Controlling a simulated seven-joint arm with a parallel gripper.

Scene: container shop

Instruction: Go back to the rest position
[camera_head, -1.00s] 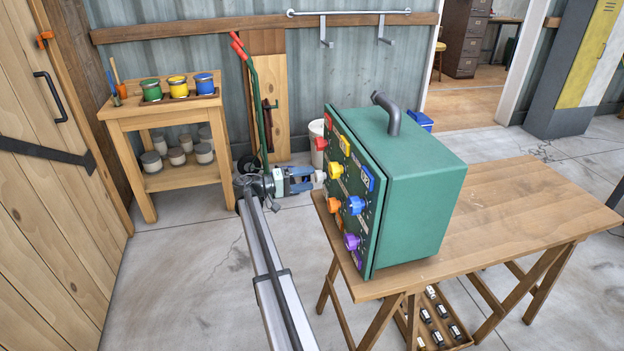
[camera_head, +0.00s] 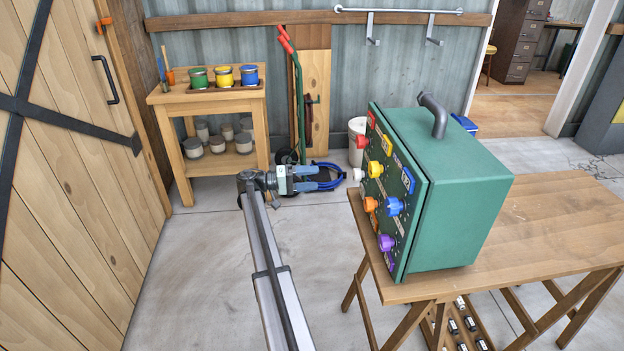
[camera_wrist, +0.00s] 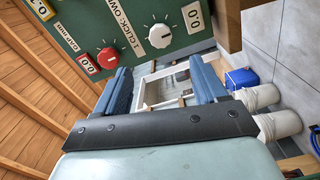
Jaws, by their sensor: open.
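My gripper (camera_head: 333,178) is open and empty in the head view, its blue fingers pointing right toward the green box (camera_head: 463,195), with a gap between them. The fingers also show in the wrist view (camera_wrist: 162,88), apart, with nothing between them. The green box stands on the wooden table and has colored knobs on its panel, among them a white knob (camera_head: 359,174), which also shows in the wrist view (camera_wrist: 160,36), and a red knob (camera_wrist: 108,58).
The wooden trestle table (camera_head: 560,225) stands at right. A wooden stand (camera_head: 205,98) with several paint pots is at back left. A green hand truck (camera_head: 298,105) and a white bucket (camera_head: 355,135) stand near the wall. A wooden door (camera_head: 75,180) is at left. The floor around my arm is clear.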

